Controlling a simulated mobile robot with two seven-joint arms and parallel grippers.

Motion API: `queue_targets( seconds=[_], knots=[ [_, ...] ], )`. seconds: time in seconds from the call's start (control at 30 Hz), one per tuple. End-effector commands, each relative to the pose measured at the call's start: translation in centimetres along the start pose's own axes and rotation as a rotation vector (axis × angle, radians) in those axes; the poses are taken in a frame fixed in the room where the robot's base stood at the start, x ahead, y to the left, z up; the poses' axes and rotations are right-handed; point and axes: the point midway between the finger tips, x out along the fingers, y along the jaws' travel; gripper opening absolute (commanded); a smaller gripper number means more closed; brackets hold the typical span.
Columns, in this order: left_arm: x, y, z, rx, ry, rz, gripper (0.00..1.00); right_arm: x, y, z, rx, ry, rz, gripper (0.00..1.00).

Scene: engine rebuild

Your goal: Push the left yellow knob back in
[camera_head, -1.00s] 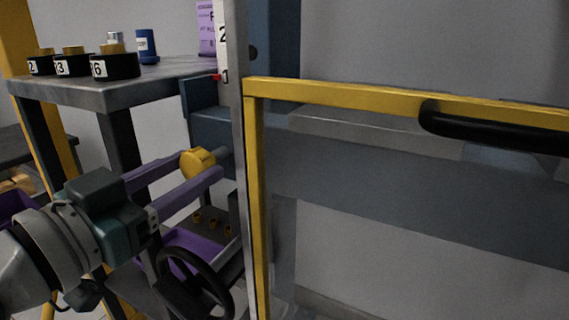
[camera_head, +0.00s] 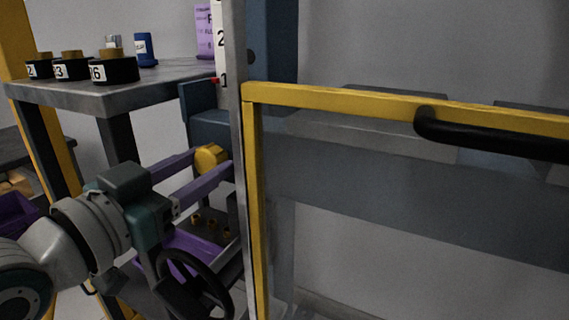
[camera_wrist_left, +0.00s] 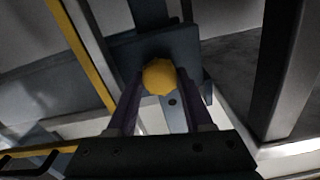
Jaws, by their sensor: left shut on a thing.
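The left yellow knob (camera_head: 209,157) is a round faceted knob on the side of the blue-grey press frame. It also shows in the left wrist view (camera_wrist_left: 159,77), in front of a dark blue-grey beam. My left gripper (camera_head: 212,166) comes in from the left, its two purple fingers on either side of the knob. In the left wrist view the fingers (camera_wrist_left: 160,92) are shut on the knob. The knob's shaft is hidden behind the knob and the frame post. My right gripper is in neither view.
A yellow-framed guard (camera_head: 256,200) with a black handle (camera_head: 490,138) stands just right of the knob. A black handwheel (camera_head: 190,285) is below my left arm. A grey table (camera_head: 110,95) with several numbered black parts is behind. A purple tray (camera_head: 195,248) lies below.

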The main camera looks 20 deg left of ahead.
Motion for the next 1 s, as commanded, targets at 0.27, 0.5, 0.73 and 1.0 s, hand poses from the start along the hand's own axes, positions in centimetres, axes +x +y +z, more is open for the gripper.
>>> queue_targets(
  seconds=[0.27, 0.5, 0.73, 1.0],
  knots=[
    [0.1, 0.0, 0.2, -0.001, -0.007, 0.000, 0.54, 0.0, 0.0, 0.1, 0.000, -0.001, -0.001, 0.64],
    [0.1, 0.0, 0.1, 0.000, -0.005, 0.000, 0.81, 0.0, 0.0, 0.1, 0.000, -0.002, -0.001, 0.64],
    [0.0, 0.0, 0.1, 0.000, -0.004, 0.000, 0.82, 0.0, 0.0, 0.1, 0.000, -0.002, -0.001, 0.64],
    [-2.6, 0.0, 0.0, 0.000, -0.009, 0.001, 0.82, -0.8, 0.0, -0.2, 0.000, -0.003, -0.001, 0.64]
  ],
)
